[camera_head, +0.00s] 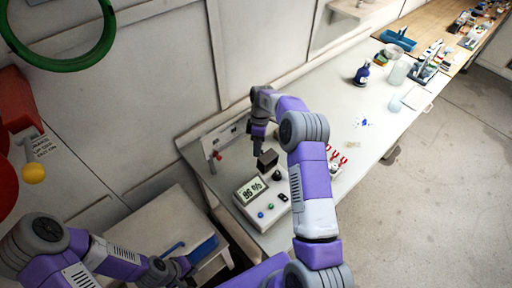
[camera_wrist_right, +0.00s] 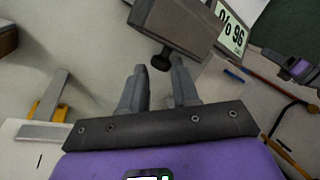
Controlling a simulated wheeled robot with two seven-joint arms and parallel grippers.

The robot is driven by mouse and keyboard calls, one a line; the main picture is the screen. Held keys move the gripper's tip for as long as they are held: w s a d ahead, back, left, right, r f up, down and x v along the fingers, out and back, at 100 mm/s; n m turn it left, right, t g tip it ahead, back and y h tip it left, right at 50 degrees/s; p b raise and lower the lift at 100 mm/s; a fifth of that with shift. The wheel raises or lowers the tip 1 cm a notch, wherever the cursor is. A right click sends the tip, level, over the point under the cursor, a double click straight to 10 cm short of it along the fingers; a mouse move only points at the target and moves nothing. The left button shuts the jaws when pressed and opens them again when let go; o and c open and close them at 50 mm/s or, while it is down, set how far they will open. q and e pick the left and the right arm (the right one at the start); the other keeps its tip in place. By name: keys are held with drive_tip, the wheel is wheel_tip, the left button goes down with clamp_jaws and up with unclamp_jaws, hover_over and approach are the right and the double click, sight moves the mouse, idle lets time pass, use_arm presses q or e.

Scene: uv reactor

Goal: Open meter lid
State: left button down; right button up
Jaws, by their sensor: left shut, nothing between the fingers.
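The meter (camera_head: 264,203) is a pale box with a green display reading 96 % and several knobs, on the bench. A dark grey block-like lid (camera_head: 267,160) stands at its far end. In the right wrist view the lid (camera_wrist_right: 180,25) shows a dark round knob (camera_wrist_right: 160,60) on its near side, beside the display (camera_wrist_right: 232,25). My right gripper (camera_wrist_right: 158,72) is open and empty, its fingertips close to the knob, which appears between or just beyond them. Contact cannot be told. My left gripper (camera_head: 182,266) is shut and empty at the lower left, away from the meter.
A wall panel with a red-tipped lever (camera_head: 217,155) is behind the meter. Red-handled tools (camera_head: 337,159) stand to its right. A blue tray (camera_head: 203,248) is near my left gripper. Bottles and beakers (camera_head: 397,73) stand farther along the bench. The bench between them is mostly clear.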

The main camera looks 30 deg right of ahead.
drive_tip(key=o, duration=0.4)
drive_tip(key=shift+s+d+f, duration=0.15)
drive_tip(key=shift+d, duration=0.5)
drive_tip(key=shift+c, duration=0.2)
drive_tip(key=shift+a, duration=0.1)
drive_tip(key=v, duration=0.7)
drive_tip(key=shift+r, duration=0.4)
drive_tip(key=shift+a, duration=0.1)
